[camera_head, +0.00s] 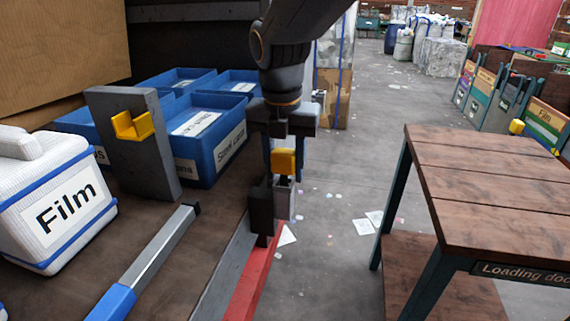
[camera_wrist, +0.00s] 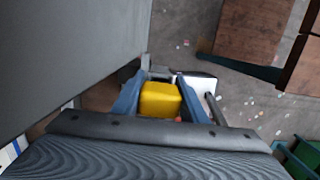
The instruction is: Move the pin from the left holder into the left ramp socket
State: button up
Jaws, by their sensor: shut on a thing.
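The pin has a yellow block head (camera_head: 284,161) and sits between the fingers of my gripper (camera_head: 284,150) in the camera_head view. My gripper points down and is shut on the pin's head. In the camera_wrist view the yellow head (camera_wrist: 160,100) lies between my two blue fingers. A yellow cradle-shaped holder (camera_head: 132,126) on a grey upright plate stands at left, empty. A dark block (camera_head: 261,208), possibly the ramp socket, stands at the far end of the red rail. The pin's lower end is close to a grey piece beside this block; I cannot tell whether it is inserted.
A white Film box (camera_head: 60,205) and several blue bins (camera_head: 215,140) stand at left. A grey bar with a blue end (camera_head: 150,255) lies in front. A red rail (camera_head: 253,280) runs toward the viewer. A wooden loading dock table (camera_head: 480,185) stands at right, with open floor between.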

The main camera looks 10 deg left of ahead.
aim_at(284, 150)
jog(key=shift+f, duration=0.55)
jog(key=o, duration=1.3)
jog(key=r, duration=0.2)
jog(key=r+b, duration=0.1)
jog(key=r, duration=0.2)
jog(key=s+r, duration=0.1)
jog(key=r, duration=0.1)
jog(key=shift+r, duration=0.35)
